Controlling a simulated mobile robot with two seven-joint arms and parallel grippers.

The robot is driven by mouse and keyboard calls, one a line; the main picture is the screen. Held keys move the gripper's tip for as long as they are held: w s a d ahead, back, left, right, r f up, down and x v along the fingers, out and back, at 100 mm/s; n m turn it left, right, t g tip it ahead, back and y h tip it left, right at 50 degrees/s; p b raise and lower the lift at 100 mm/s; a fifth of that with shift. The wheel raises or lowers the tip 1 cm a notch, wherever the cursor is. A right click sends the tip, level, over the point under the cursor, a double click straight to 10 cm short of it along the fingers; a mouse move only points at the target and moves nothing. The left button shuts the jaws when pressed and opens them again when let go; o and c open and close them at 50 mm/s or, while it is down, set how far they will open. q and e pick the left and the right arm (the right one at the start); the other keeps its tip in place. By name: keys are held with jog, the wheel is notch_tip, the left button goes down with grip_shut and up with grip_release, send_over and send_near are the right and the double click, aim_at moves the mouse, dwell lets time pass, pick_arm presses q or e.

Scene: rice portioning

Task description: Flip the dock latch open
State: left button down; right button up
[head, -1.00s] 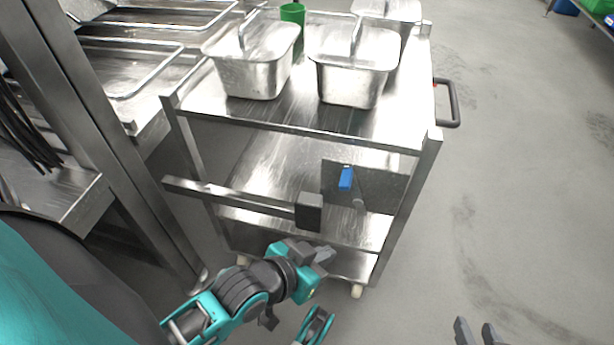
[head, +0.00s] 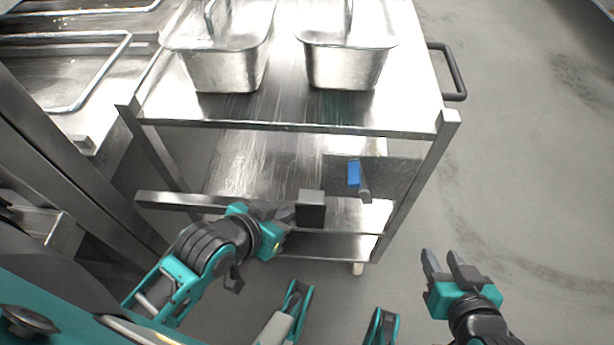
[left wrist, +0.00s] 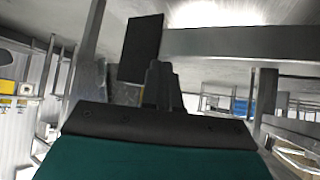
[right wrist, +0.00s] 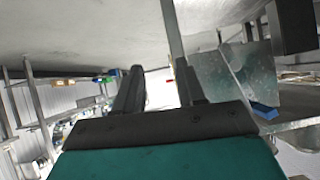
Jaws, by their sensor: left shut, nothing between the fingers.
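The dock latch is a small blue tab (head: 354,173) on a grey plate (head: 400,178) under the cart's top shelf; a grey cylinder hangs beside it. The blue tab also shows in the right wrist view (right wrist: 264,110). A dark block (head: 311,207) ends a steel bar (head: 165,201) left of the latch. My left gripper (head: 287,214) is shut and empty, just left of the dark block; contact cannot be told. The block is ahead of its fingers (left wrist: 162,85) in the left wrist view (left wrist: 141,48). My right gripper (head: 443,262) is open and empty, low and right of the cart.
The steel cart's top shelf (head: 285,112) carries lidded metal pans (head: 345,68). A dark push handle (head: 458,72) sticks out at the cart's right. A counter with trays (head: 75,75) stands to the left. The floor (head: 530,190) on the right is clear.

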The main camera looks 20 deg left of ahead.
aim_at(350, 181)
pick_arm(q)
jog(key=s+a+g+y+b, duration=0.25)
jog(key=s+a+g, duration=0.25)
jog(key=s, duration=0.3)
jog(key=w+a+m+t+h, duration=0.1)
jog(key=w+a+m+t, duration=0.1)
jog(key=w+m+t, duration=0.55)
jog(key=w+a+m+t+h, duration=0.15)
jog(key=w+m+t, duration=0.35)
jog(key=w+m, duration=0.6)
jog(key=s+m+g+h, duration=0.4)
jog(key=m+h, duration=0.5)
jog(key=m, duration=0.5)
jog(key=s+d+m+g+h, duration=0.1)
jog(key=s+m+g+h, duration=0.4)
jog(key=m+h, duration=0.5)
jog(key=shift+r+m+g, duration=0.25)
jog(key=shift+m+g, duration=0.4)
jog(key=shift+m, duration=2.1)
pick_arm(e)
jog(key=shift+w+a+f+y, duration=0.2)
jog(key=shift+f+y, duration=0.1)
jog(key=shift+f, duration=0.25)
pick_arm(q)
jog(key=shift+d, duration=0.15)
pick_arm(e)
jog(key=shift+s, duration=0.15)
